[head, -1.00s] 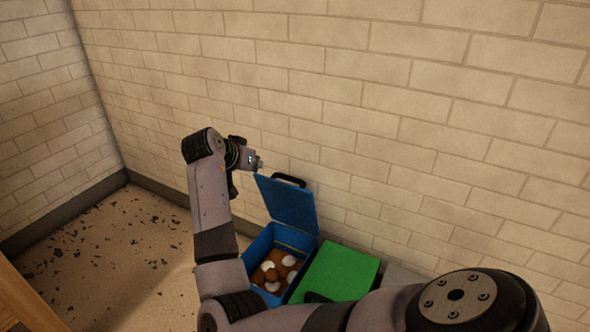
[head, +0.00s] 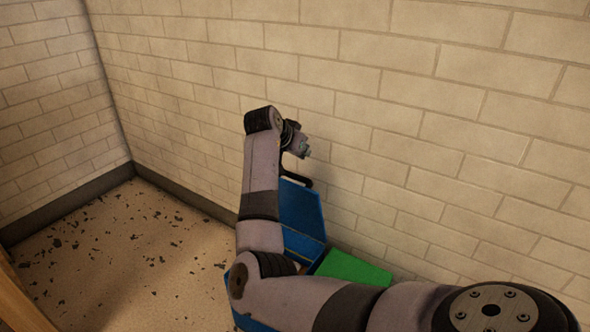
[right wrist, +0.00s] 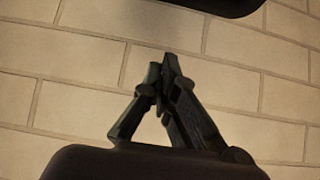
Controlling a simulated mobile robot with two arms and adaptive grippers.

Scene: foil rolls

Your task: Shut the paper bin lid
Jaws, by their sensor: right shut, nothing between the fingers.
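The blue bin body (head: 300,245) is mostly hidden behind my right arm. My right gripper (head: 304,152) is above the lid's top edge, close to the wall, and does not hold the lid. In the right wrist view its fingers (right wrist: 166,62) are together and empty, with the wall behind them. My left gripper is not in view.
A bin with a shut green lid (head: 352,268) stands to the right of the blue bin. The brick wall (head: 430,130) runs close behind both. The speckled floor (head: 110,235) at the left is open, with dark scraps on it.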

